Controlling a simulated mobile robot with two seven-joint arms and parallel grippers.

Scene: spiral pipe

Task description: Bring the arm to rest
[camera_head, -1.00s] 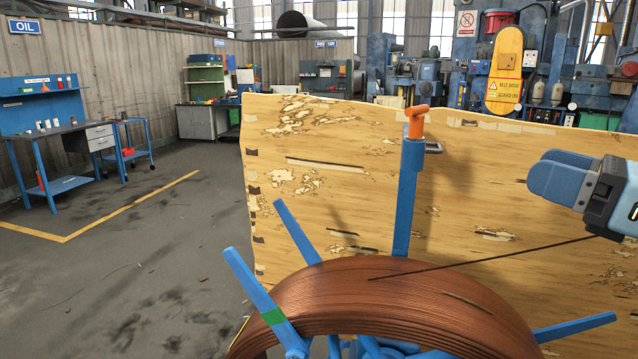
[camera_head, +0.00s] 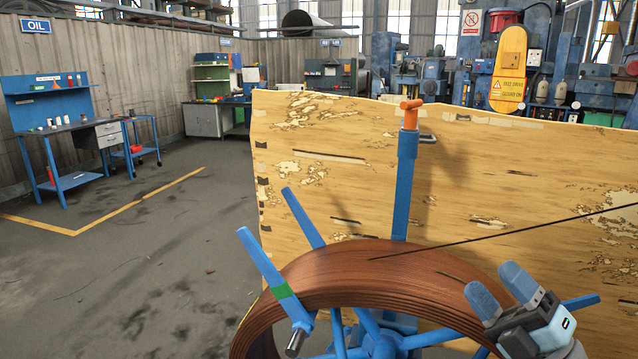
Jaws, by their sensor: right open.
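My right gripper (camera_head: 497,285) is at the lower right, with its two blue fingers apart and nothing seen between them. It is in front of the right part of the coil of brown pipe or wire (camera_head: 340,275) in the picture; I cannot tell whether it touches the coil. The coil sits on a reel with blue spokes (camera_head: 264,262), one marked with a green band. A thin dark strand (camera_head: 500,237) runs from the coil to the right edge. My left gripper is not in view.
A worn wooden panel (camera_head: 330,180) stands behind the coil, with a blue post (camera_head: 403,195) topped by an orange handle (camera_head: 411,112) in front of it. A blue workbench (camera_head: 75,130) stands far left. The floor (camera_head: 130,270) at left is mostly clear.

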